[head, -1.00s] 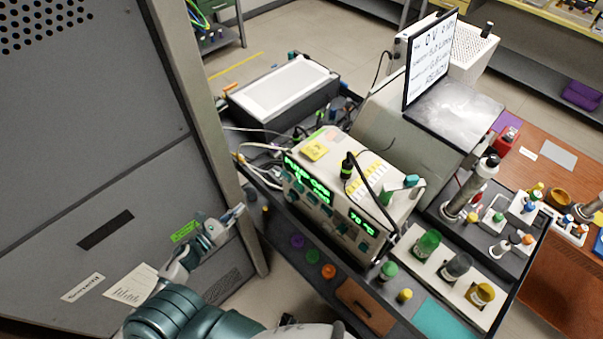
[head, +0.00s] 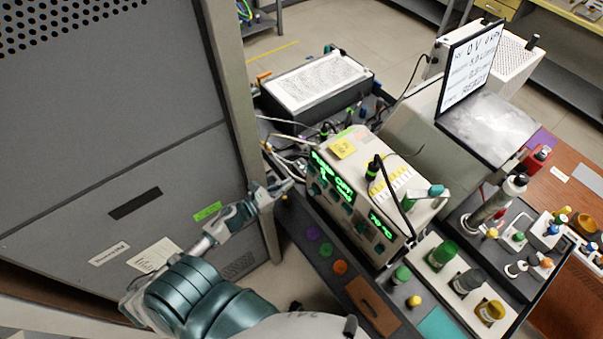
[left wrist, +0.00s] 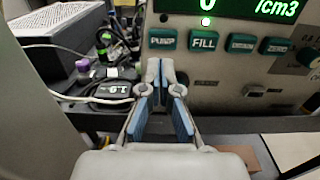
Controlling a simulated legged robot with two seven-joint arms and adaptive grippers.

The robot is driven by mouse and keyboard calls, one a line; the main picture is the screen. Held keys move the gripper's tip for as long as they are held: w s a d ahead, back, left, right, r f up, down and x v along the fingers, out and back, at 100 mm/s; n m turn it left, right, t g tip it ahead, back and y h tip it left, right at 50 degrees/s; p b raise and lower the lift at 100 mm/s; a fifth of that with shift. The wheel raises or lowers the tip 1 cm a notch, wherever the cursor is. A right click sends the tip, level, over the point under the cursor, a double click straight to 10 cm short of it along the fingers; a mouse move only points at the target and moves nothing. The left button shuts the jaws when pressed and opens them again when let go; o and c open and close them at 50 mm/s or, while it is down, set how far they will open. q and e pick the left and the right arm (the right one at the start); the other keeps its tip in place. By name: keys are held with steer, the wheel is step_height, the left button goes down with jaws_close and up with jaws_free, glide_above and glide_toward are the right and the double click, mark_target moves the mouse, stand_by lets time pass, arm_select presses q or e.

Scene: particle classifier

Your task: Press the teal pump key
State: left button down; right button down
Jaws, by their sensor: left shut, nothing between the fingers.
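The teal pump key (left wrist: 163,40) is the leftmost of a row of teal keys under the green display (left wrist: 225,8) in the left wrist view. The keys are on the front of a beige instrument (head: 385,215), which stands on a dark bench in the head view. My left gripper (head: 287,187) is shut and empty, just left of the instrument's front. In the left wrist view its fingertips (left wrist: 160,68) show just below the pump key; whether they touch the panel I cannot tell. My right gripper is not in view.
A tall grey cabinet (head: 100,110) stands close on the left, beside my left arm. Cables (head: 285,150) and a white-topped box (head: 318,84) lie beyond the gripper. Coloured buttons (head: 326,250) line the bench front. Bottles (head: 442,255) stand to the right.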

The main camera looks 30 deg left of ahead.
mark_target(309, 171)
arm_select(q)
steer(key=p+x, duration=0.1)
steer(key=x, duration=0.4)
steer(key=shift+w+d, duration=0.2)
steer(key=shift+w, duration=0.05)
steer(key=shift+w+d, duration=0.3)
steer(key=shift+w+d+b, duration=0.1)
steer(key=shift+w+b, duration=0.25)
steer(key=shift+w, duration=0.5)
